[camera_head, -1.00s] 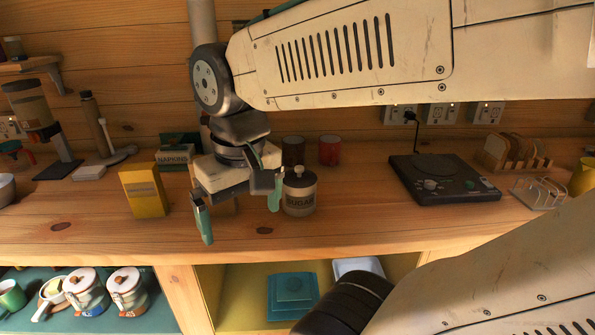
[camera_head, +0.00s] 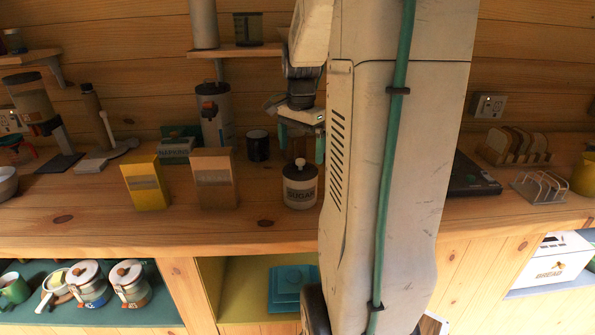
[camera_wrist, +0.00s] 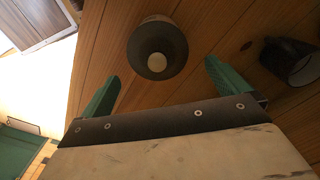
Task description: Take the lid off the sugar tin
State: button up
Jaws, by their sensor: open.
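The sugar tin (camera_head: 301,190) stands upright on the wooden counter, cream with a dark band and the word SUGAR. Its dark lid (camera_head: 300,171) with a pale round knob is on it. My gripper (camera_head: 301,146) is above and slightly behind the tin, its green fingers apart and empty, pointing down. In the wrist view the tin's lid (camera_wrist: 156,62) and knob show beyond my gripper (camera_wrist: 160,85), roughly centred between the two open fingers. I see no contact with the knob.
A tan box (camera_head: 214,180) and a yellow box (camera_head: 146,185) stand left of the tin. A dark mug (camera_head: 258,146) is behind it and also shows in the wrist view (camera_wrist: 291,62). My arm hides the counter to the right. The counter's front edge is close.

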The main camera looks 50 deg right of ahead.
aim_at(300, 160)
jog(key=f, duration=0.4)
jog(key=shift+s+a+f, duration=0.15)
jog(key=shift+a+f, duration=0.05)
jog(key=shift+f, duration=0.05)
jog(key=shift+c, duration=0.3)
jog(key=c, duration=0.7)
jog(key=shift+c, duration=0.2)
